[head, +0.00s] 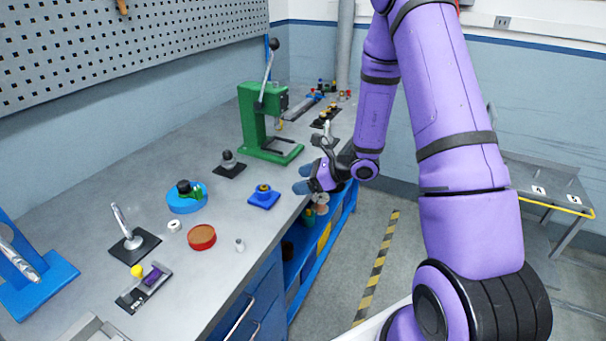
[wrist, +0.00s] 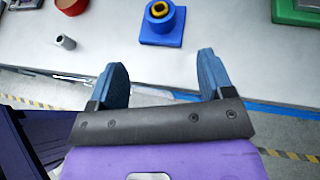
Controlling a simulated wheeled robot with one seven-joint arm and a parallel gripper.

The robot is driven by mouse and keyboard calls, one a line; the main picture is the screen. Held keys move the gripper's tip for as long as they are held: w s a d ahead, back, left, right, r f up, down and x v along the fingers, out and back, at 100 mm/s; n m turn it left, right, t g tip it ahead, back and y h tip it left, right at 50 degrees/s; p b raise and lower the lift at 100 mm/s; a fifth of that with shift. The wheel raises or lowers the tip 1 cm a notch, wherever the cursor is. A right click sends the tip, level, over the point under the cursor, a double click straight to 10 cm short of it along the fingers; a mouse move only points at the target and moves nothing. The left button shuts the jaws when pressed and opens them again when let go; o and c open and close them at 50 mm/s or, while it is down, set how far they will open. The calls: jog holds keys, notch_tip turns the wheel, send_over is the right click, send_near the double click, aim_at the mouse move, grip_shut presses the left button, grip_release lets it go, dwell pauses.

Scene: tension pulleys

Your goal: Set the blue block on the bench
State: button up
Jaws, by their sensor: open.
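A blue block (head: 264,200) with a square base, a round blue boss and a yellow ring on top sits upright on the grey bench (head: 215,275), near its front edge. In the wrist view the blue block (wrist: 160,36) is at the top middle, beyond the fingertips and roughly in line with the gap between them. My gripper (head: 302,179) is open, at the bench's front edge to the right of the block. In the wrist view my gripper (wrist: 160,68) has its two blue fingers wide apart with nothing between them. It is apart from the block.
A green press (head: 252,125) stands behind the block. A blue dish (head: 184,207), a red disc (head: 202,237) and a small grey cylinder (head: 240,245) are to its left. A toggle clamp (head: 130,238) is farther left. Bench surface around the block is clear.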

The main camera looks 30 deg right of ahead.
jog(key=s+a+r+n+g, duration=0.35)
jog(key=s+r+n, duration=0.3)
jog(key=r, duration=0.35)
jog(key=s+a+r+n+g, duration=0.2)
jog(key=s+a+r+n, duration=0.25)
jog(key=r+n, duration=0.35)
jog(key=s+d+r+n+t+h, duration=0.1)
jog(key=s+d+r+n+h, duration=0.1)
jog(key=s+r+n+h, duration=0.2)
jog(key=s+d+r+n+t+h, duration=0.1)
jog(key=s+d+r+n+h, duration=0.2)
jog(key=s, duration=1.2)
jog(key=shift+s+d+r+n+t+h, duration=0.15)
jog(key=shift+d+r+n+t+h, duration=0.2)
jog(key=shift+r+n+h, duration=1.7)
notch_tip(320, 180, up, 2)
jog(key=shift+r+y, duration=0.25)
jog(key=shift+y, duration=0.5)
